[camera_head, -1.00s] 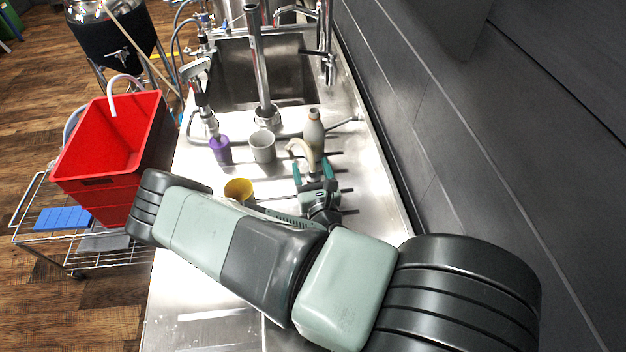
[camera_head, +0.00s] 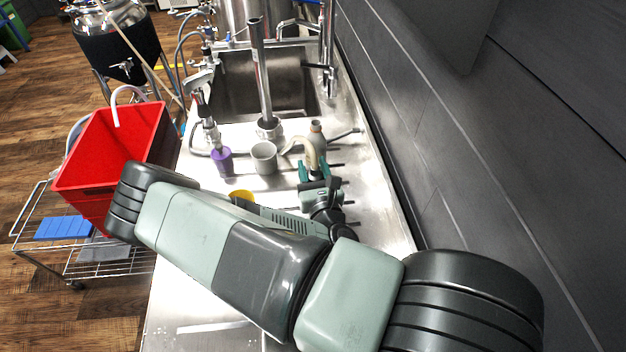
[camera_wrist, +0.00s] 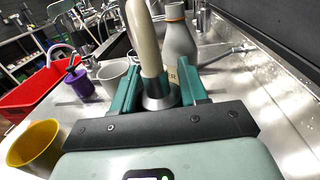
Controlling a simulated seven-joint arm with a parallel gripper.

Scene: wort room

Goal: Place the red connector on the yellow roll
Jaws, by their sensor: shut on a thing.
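No red connector can be made out in either view. The yellow roll (camera_head: 242,194) looks like a hollow yellow cup on the steel counter, mostly hidden behind my arm in the head view. It stands at the lower left in the wrist view (camera_wrist: 33,148), apart from my gripper. My gripper (camera_head: 314,172) is right of it, with its teal fingers (camera_wrist: 158,92) shut on a cream curved spout-like piece (camera_wrist: 143,38) with a dark grey collar at its base. The cream piece (camera_head: 312,152) points up and bends left. I cannot tell whether it is clear of the counter.
A grey bottle (camera_wrist: 180,42) stands close behind the held piece. A grey cup (camera_head: 264,158) and a purple cup (camera_head: 222,162) stand left of it. A sink (camera_head: 285,85) lies beyond, a dark wall (camera_head: 420,110) on the right. A red crate (camera_head: 115,150) is off the counter's left side.

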